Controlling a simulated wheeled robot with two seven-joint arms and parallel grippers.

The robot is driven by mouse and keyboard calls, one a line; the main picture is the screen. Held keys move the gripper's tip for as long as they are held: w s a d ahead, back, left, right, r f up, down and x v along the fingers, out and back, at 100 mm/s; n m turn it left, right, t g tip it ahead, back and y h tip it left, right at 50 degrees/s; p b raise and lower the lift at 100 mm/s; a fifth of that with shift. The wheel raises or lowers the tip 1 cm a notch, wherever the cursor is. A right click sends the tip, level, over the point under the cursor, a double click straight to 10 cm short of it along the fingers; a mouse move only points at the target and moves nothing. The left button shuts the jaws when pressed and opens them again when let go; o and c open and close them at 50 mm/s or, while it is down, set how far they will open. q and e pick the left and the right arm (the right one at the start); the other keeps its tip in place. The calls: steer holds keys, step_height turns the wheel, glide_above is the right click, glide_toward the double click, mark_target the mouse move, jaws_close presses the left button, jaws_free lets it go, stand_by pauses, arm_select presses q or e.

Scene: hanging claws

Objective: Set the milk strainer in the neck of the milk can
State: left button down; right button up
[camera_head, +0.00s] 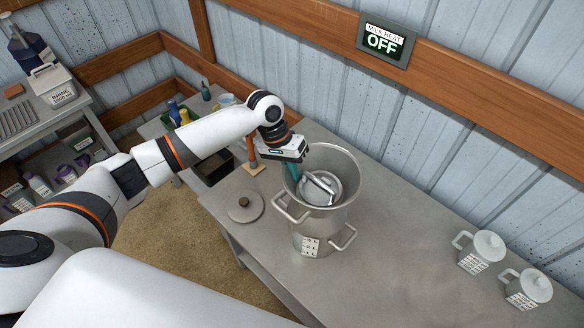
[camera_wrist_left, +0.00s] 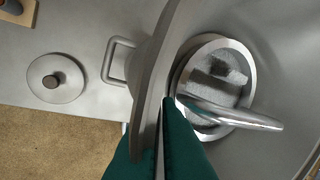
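A tall steel vessel with two loop handles, apparently the milk can (camera_head: 319,228), stands upright on the bench. A round silver piece with a bar across it, perhaps the milk strainer (camera_head: 325,190), shows inside its wide mouth. In the left wrist view this piece (camera_wrist_left: 222,75) has a bright ring, a grey textured middle and a long bar. My left gripper (camera_head: 291,172) reaches down at the left side of the mouth. Its teal fingers (camera_wrist_left: 163,105) are close together beside the curved wall; whether they grip a rim or the bar is unclear. My right gripper is out of view.
A round lid with a brown knob (camera_head: 245,207) lies left of the can. Bottles (camera_head: 177,113) and a dark bin stand behind my left arm. The bench (camera_head: 405,235) between can and mugs is clear.

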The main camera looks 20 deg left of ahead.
arm_select(q)
steer(key=shift+f, duration=0.5)
steer(key=c, duration=1.6)
jaws_free()
steer(key=shift+o, duration=0.2)
steer(key=shift+s+f, duration=0.1)
